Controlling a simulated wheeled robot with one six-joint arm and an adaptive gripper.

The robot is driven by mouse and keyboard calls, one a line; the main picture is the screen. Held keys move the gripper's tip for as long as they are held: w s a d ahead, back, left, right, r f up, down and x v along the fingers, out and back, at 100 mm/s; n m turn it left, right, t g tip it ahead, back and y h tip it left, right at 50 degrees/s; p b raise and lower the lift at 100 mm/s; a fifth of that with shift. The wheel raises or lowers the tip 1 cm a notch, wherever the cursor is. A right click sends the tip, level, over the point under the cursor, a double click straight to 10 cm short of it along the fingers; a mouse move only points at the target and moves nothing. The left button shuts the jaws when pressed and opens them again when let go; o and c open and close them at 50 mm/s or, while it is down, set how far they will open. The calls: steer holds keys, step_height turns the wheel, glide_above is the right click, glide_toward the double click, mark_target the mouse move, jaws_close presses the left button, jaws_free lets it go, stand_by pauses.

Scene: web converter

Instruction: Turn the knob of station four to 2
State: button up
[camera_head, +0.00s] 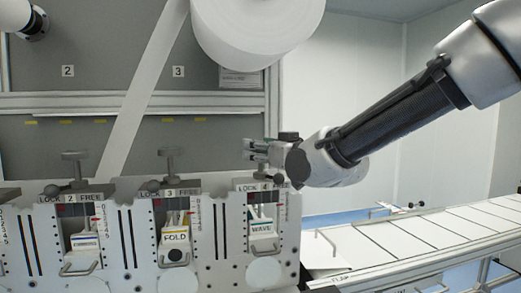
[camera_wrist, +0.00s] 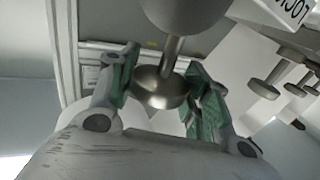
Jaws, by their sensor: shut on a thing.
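Station four (camera_head: 262,212), with the LOCK 4 label and a WAVE cassette (camera_head: 264,232), is the rightmost station in the head view. My gripper (camera_head: 258,150) is just above its top. In the wrist view, my gripper (camera_wrist: 163,68) has its green-padded fingers on either side of a round metal knob (camera_wrist: 160,90) on a short stem, the knob of station four. The jaws are shut on it. The knob's scale setting cannot be read.
Station three (camera_head: 196,245) with its FOLD cassette and knob (camera_head: 170,160) stands to the left, then station two (camera_head: 44,250) with its knob (camera_head: 76,168). A white paper roll (camera_head: 257,30) hangs above. A conveyor (camera_head: 420,240) runs off to the right.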

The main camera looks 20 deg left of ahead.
steer(key=shift+r+m+t+h, duration=0.1)
steer(key=shift+m+t+h, duration=0.6)
steer(key=shift+t, duration=0.1)
steer(key=o, duration=1)
steer(key=shift+s+d, duration=0.1)
steer(key=v, duration=1.1)
steer(key=shift+s+d, duration=0.25)
steer(key=shift+s, duration=0.05)
